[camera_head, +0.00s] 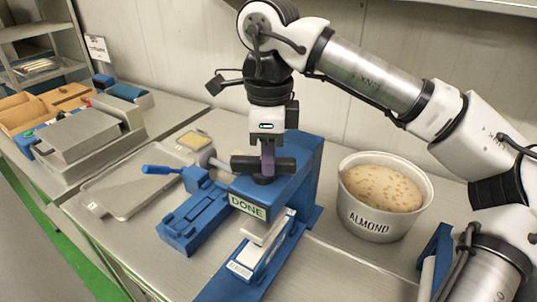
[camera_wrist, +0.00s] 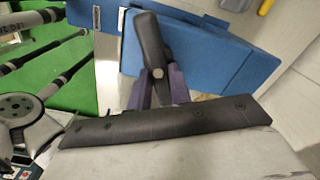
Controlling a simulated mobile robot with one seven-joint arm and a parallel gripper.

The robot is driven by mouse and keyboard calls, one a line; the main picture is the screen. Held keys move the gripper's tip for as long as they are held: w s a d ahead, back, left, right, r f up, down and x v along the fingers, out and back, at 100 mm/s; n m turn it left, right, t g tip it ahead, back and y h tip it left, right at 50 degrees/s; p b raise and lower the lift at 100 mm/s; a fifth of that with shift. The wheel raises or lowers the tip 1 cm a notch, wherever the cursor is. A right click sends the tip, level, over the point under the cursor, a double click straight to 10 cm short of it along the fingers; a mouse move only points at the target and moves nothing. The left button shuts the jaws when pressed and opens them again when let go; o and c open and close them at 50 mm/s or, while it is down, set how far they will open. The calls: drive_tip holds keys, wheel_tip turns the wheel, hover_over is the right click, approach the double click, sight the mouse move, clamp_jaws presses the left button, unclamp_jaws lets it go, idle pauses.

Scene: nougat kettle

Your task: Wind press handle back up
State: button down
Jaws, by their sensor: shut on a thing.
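The blue press (camera_head: 300,165) stands on the metal bench with a "DONE" label on its front edge. Its black bar handle (camera_head: 243,163) lies about level across the top. My gripper (camera_head: 267,170) points down from above and is shut on this handle. In the wrist view, the purple fingertips (camera_wrist: 158,85) sit on either side of the black handle (camera_wrist: 150,42), near its round pin.
A tub marked "ALMOND" (camera_head: 380,197) stands right of the press. A blue clamp-like fixture with a blue-handled lever (camera_head: 160,170) and a flat grey tray (camera_head: 135,182) are at left. A labelled blue stand (camera_head: 262,258) is in front.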

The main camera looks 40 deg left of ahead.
drive_tip(key=shift+w+a+n, duration=0.1)
drive_tip(key=shift+n, duration=2.1)
drive_tip(key=c, duration=1.3)
unclamp_jaws()
wheel_tip(320, 180, up, 14)
drive_tip(key=shift+f+p, duration=0.1)
drive_tip(key=shift+p, duration=0.75)
